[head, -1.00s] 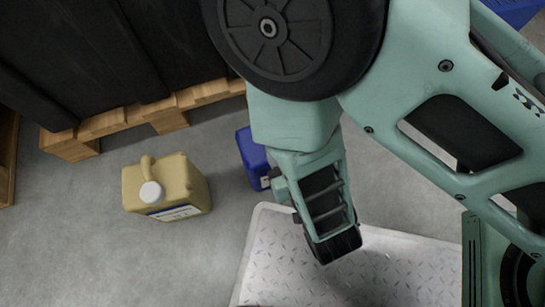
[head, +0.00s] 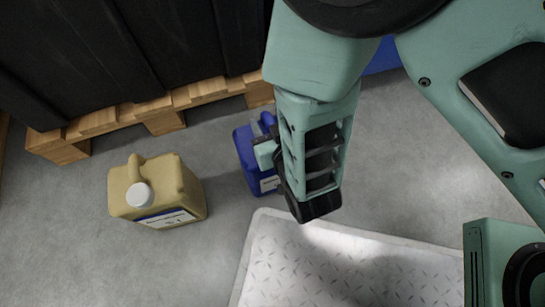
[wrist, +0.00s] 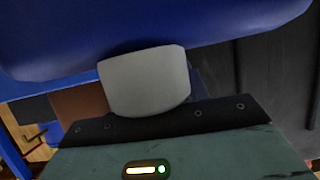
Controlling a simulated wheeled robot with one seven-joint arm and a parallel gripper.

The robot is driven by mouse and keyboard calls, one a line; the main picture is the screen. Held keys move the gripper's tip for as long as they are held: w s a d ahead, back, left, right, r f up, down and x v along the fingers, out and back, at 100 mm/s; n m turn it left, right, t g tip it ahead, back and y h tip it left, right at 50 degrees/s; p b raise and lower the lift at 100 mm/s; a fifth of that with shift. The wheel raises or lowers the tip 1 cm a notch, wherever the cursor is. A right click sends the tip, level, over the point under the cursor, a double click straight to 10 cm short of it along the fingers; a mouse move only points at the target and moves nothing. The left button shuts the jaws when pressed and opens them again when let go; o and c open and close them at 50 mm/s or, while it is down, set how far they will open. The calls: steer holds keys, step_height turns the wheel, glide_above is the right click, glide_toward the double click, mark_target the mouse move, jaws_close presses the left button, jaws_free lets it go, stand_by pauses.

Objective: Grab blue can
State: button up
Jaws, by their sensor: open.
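The blue can (head: 246,150) stands on the grey floor in the middle of the head view, with a white label low on its front. My gripper (head: 266,153) is open at its near right side and hides part of it. In the wrist view the blue can (wrist: 160,30) fills the top, very close to the gripper body. A pale grey block shows between them; I cannot tell whether it is the can's cap or a finger pad. The fingers are not clearly seen, nor whether they touch the can.
A yellow can (head: 157,190) with a white cap stands to the left. A wooden pallet (head: 165,112) with dark crates on it lies behind. A metal checker plate (head: 350,265) lies in front at the right. Floor between the two cans is clear.

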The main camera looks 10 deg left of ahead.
jaws_close()
stand_by(1.2)
steer(key=shift+r, duration=0.1)
